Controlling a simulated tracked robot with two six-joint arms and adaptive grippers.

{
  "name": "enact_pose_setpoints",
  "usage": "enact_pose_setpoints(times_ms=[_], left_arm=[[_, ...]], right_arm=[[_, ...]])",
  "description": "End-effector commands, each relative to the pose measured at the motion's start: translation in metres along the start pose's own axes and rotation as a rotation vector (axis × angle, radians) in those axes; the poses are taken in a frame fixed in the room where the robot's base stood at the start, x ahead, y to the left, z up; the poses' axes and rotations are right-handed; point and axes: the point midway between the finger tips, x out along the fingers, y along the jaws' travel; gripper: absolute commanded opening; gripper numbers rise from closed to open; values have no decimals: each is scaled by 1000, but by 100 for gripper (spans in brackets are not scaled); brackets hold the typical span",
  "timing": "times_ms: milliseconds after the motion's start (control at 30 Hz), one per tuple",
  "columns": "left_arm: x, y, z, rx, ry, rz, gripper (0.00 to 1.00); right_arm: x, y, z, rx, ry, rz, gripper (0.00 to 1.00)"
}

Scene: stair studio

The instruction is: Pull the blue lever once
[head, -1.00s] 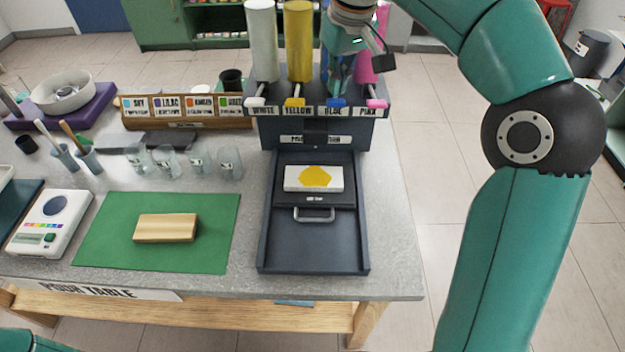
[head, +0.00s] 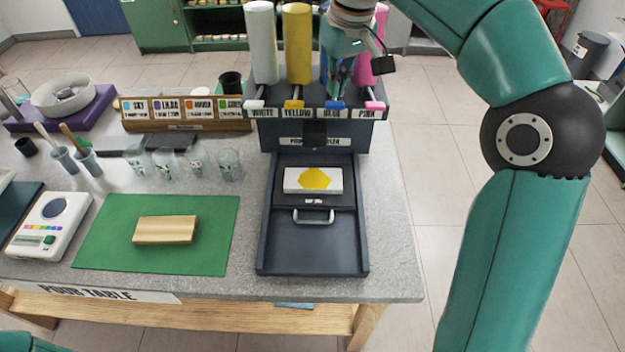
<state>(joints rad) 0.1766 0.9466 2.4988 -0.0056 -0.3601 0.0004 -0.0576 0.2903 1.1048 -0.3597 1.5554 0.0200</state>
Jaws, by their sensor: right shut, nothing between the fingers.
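The blue lever (head: 336,105) is a small blue-tipped handle on the front of the dark dispenser (head: 360,134), above the label BLUE. White, yellow and pink levers sit in the same row. My right gripper (head: 338,84) comes down from above, just behind the blue lever and in front of the blue tube, which it mostly hides. Its fingers are shut with nothing between them; whether they touch the lever I cannot tell. A white block with a yellow patch (head: 314,180) lies on the sliding plate below. My left gripper is out of view.
The yellow tube (head: 298,45) and pink tube (head: 376,50) stand close on both sides of my right gripper. A green mat (head: 105,235) with a wooden block, a scale (head: 50,222) and several clear cups are at left. The dispenser's front tray (head: 318,258) is bare.

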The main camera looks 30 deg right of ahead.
Motion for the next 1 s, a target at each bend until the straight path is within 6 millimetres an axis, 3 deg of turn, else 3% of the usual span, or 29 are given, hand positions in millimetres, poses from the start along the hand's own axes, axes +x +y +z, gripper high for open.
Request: enact_pose_setpoints(times_ms=[267,1000], left_arm=[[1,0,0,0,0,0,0],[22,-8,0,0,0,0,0]], right_arm=[[2,0,0,-1,0,0,0],[30,-1,6,-1,0,0,0]])
